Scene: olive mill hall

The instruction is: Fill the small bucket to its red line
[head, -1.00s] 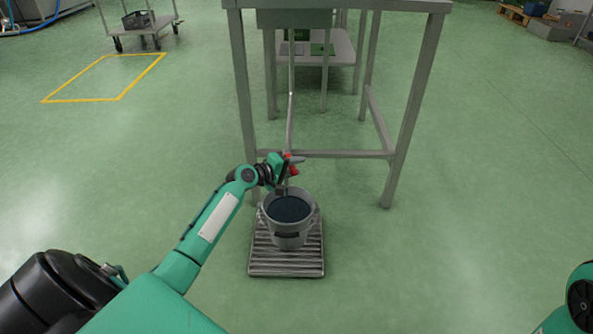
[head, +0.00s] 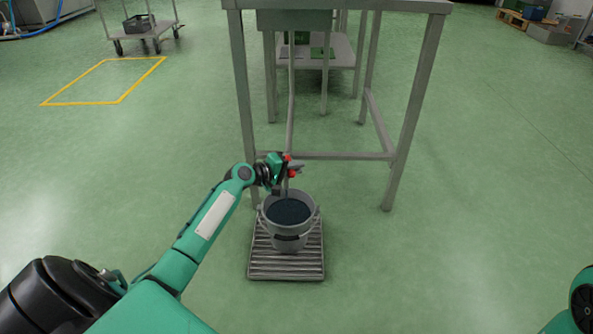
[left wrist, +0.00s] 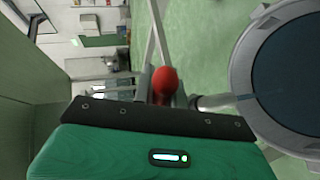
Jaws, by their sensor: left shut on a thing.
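The small grey bucket (head: 290,240) stands upright under the sink frame, and its rim also shows in the left wrist view (left wrist: 243,62). Dark liquid (head: 289,211) fills it to a little below the rim. I cannot make out the red line. A tap with a red handle (head: 292,174) is on the pipe above the bucket; its red knob is clear in the left wrist view (left wrist: 164,84). My left gripper (head: 283,172) is shut on the red handle, just above and behind the bucket. Whether liquid is running is too small to tell. My right gripper is out of view.
The bucket stands on a slatted metal grate (head: 285,268) on the green floor. A grey steel frame (head: 410,110) with legs and crossbars rises behind it. A trolley (head: 143,32) stands at the far left, near a yellow floor marking (head: 105,80).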

